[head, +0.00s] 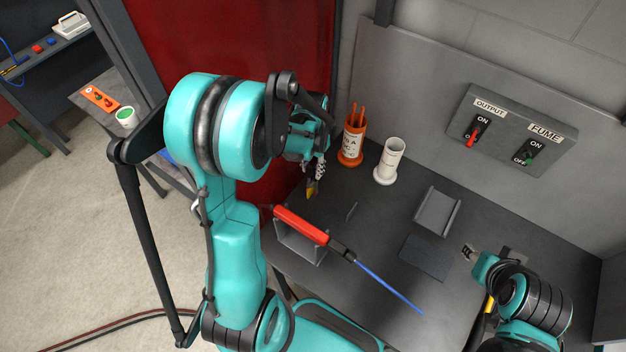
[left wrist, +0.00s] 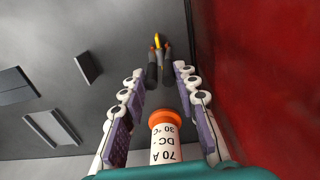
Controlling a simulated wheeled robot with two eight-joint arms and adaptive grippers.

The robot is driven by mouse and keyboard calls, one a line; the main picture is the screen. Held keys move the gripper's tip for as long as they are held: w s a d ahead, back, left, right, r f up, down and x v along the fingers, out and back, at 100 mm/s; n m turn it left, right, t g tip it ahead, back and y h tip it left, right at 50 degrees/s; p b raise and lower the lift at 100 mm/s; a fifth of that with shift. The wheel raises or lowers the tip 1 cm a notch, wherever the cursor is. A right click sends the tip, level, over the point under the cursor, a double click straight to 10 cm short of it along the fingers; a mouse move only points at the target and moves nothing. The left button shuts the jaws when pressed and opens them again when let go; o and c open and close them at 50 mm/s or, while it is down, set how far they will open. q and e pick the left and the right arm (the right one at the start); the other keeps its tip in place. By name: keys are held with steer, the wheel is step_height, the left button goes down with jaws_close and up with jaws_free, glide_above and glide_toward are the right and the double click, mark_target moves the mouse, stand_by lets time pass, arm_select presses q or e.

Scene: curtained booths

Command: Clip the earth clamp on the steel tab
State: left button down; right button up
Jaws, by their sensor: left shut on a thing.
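The earth clamp, with dark handles and a yellow-orange jaw end, shows in the left wrist view (left wrist: 160,66); its yellow end also shows in the head view (head: 312,189). My left gripper (head: 319,172) is shut on its handles, with the jaw end pointing away from the fingers. A small upright plate, apparently the steel tab (head: 351,211), stands on the dark bench, apart from the clamp; it also shows in the left wrist view (left wrist: 88,67). My right gripper (head: 469,252) is low over the bench's right side; its fingers are too small to read.
A red-handled holder with a blue rod (head: 300,224) lies across a grey stand (head: 301,245). An orange rod pot (head: 351,154) and white pot (head: 390,160) stand at the back. A grey channel piece (head: 437,211) and dark flat plate (head: 426,257) occupy the bench. A red curtain (head: 285,45) hangs left.

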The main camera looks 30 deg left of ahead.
arm_select(q)
steer(key=shift+r, duration=0.1)
step_height(320, 180, up, 6)
steer(key=p, duration=0.4)
stand_by(0.9)
stand_by(0.7)
steer(key=d+r+h+p, duration=0.1)
steer(key=d+r+p, duration=0.1)
steer(key=d, duration=0.4)
steer(key=s+d+r+h+p, duration=0.1)
steer(key=d+r+p, duration=0.1)
steer(key=d, duration=0.5)
steer(key=shift+r+p, duration=0.3)
steer(key=shift+p, duration=0.25)
steer(key=shift+d+f, duration=0.1)
step_height(320, 180, down, 10)
steer(key=b, duration=0.9)
